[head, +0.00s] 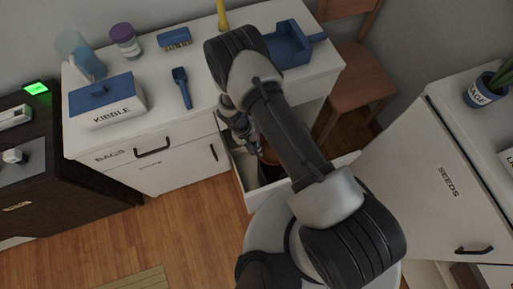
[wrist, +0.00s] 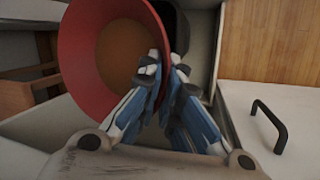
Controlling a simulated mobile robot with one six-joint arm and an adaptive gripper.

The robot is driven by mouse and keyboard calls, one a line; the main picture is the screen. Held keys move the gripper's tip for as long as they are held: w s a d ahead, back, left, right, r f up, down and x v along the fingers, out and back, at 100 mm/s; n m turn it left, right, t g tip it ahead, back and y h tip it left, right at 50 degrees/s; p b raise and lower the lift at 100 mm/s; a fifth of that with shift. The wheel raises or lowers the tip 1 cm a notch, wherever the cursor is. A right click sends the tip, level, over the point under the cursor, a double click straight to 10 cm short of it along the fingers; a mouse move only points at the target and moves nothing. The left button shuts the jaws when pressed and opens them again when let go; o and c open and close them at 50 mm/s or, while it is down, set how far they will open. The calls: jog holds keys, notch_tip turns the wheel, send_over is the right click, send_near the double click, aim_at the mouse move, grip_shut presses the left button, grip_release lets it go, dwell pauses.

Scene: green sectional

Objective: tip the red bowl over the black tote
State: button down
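The red bowl (wrist: 78,55) fills the upper left of the wrist view, its open side facing the camera. A smooth brown area shows inside it; I cannot tell whether this is food or the bowl's floor. My gripper (wrist: 166,68) is shut on the bowl's right rim, one finger inside and one outside. A dark surface behind the bowl, likely the black tote (wrist: 174,22), is mostly hidden. In the head view my gripper (head: 247,138) is over the open drawer, and the bowl (head: 269,156) shows only as a small reddish-brown patch behind my arm.
The open white drawer (head: 239,181) surrounds the dark tote area. On the counter stand a kibble box (head: 108,108), a blue scoop (head: 181,88), a brush (head: 174,38), a purple-lidded jar (head: 125,41) and a blue tray (head: 289,45). A wooden chair (head: 352,75) stands behind.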

jog(key=shift+d+r+y+p, duration=0.2)
jog(key=shift+r+y+p, duration=0.8)
jog(key=shift+r+p, duration=0.75)
jog(key=shift+w+d+r+y+p, duration=0.1)
jog(key=shift+d+r+y+p, duration=0.15)
jog(key=shift+y+p, duration=0.45)
